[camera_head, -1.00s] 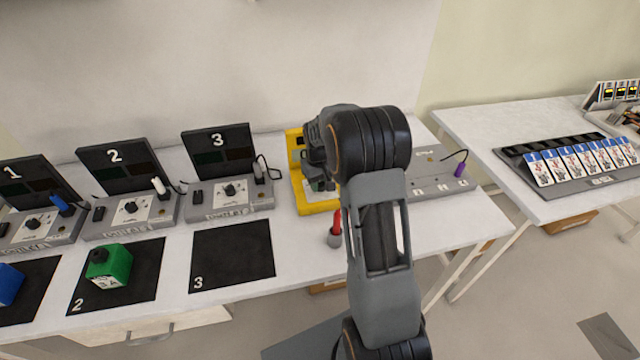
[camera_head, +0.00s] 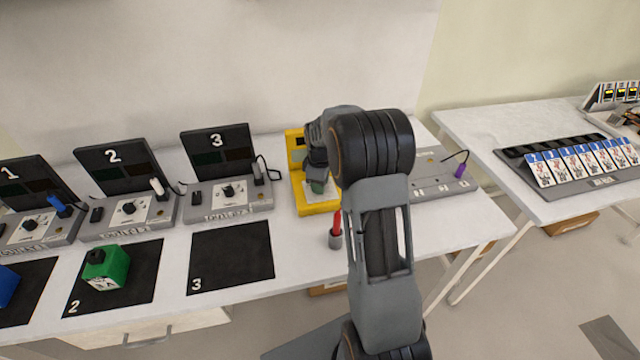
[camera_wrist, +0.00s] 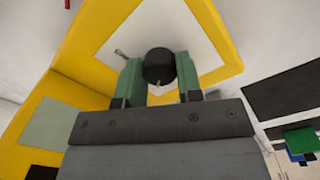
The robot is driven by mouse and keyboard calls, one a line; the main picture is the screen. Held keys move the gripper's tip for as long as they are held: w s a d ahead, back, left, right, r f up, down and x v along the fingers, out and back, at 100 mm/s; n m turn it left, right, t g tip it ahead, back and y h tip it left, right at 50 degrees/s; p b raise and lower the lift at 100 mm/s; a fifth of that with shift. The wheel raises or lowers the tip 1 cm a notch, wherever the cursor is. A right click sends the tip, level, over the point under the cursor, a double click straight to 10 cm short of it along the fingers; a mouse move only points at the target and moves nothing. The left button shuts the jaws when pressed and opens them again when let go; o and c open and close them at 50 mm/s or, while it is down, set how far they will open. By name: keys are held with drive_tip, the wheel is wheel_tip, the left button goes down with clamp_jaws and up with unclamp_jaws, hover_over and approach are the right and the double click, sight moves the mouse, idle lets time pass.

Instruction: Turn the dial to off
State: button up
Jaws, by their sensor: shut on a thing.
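The dial is a black round knob (camera_wrist: 158,66) on a white plate (camera_wrist: 185,30) of a yellow unit (camera_wrist: 90,45), seen in the wrist view. My gripper (camera_wrist: 160,78) has its two green fingers on either side of the knob, shut on it. A small pale mark shows on the knob's near edge. In the head view the yellow unit (camera_head: 318,208) stands on the table behind my arm. My gripper (camera_head: 318,186) is over its white plate there, and the knob is hidden. The plate's markings cannot be read.
Station 3 (camera_head: 228,195) is to the left, with an empty black mat (camera_head: 232,256). A green block (camera_head: 106,266) sits on mat 2. A grey panel (camera_head: 440,180) lies to the right.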

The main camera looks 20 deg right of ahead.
drive_tip(key=shift+n, duration=0.5)
drive_tip(key=o, duration=0.9)
drive_tip(key=shift+d, duration=0.1)
wheel_tip(320, 180, up, 14)
drive_tip(key=shift+s+f, duration=0.1)
drive_tip(key=shift+s, duration=0.05)
idle(0.6)
